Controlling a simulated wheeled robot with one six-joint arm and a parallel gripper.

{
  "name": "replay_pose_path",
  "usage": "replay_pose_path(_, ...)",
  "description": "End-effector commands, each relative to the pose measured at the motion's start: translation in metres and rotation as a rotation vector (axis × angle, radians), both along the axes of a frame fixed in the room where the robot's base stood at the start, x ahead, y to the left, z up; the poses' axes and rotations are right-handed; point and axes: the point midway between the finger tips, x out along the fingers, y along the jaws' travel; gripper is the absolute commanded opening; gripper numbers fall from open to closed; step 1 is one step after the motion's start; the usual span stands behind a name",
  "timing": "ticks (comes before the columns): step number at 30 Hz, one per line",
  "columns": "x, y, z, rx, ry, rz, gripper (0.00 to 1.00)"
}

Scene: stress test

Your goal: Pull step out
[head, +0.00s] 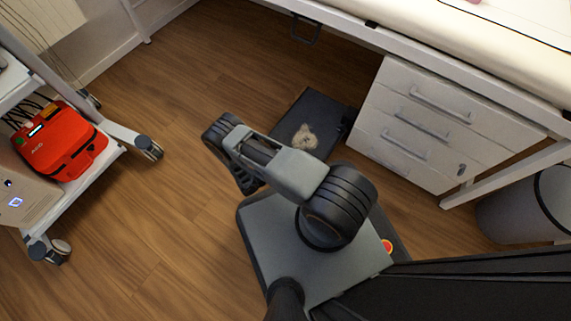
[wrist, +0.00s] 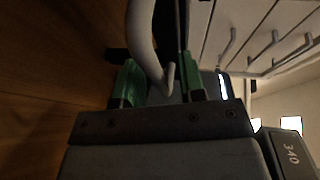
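The step appears to be the low dark slab (head: 312,122) with a pale, blotchy mark on top, on the floor beside the drawer unit in the head view. My arm covers its near side. In the wrist view, my gripper (wrist: 161,82) has its two green fingers apart. A pale grey curved bar (wrist: 140,35) comes down from the top, and its hooked lower end shows between the fingers, with space to the right finger. I cannot tell what the bar belongs to or whether it touches the left finger. The gripper's fingers are hidden in the head view.
A white drawer unit (head: 429,125) stands right of the slab, under the padded couch (head: 470,40). A grey bin (head: 522,212) is at the right. A wheeled cart (head: 112,130) with a red case (head: 62,140) is at the left. Wooden floor (head: 175,85) between is clear.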

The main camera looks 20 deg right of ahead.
Motion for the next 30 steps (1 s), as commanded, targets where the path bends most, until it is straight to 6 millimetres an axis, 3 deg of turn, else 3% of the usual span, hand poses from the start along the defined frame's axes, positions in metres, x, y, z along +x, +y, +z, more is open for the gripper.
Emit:
replay_pose_path(7,-0.001,0.013,0.004,0.0,-0.002,0.004,0.37)
replay_pose_path(21,-0.016,0.101,0.021,0.001,-0.002,0.004,0.37)
replay_pose_path(30,-0.021,0.13,0.026,0.0,-0.001,0.001,0.37)
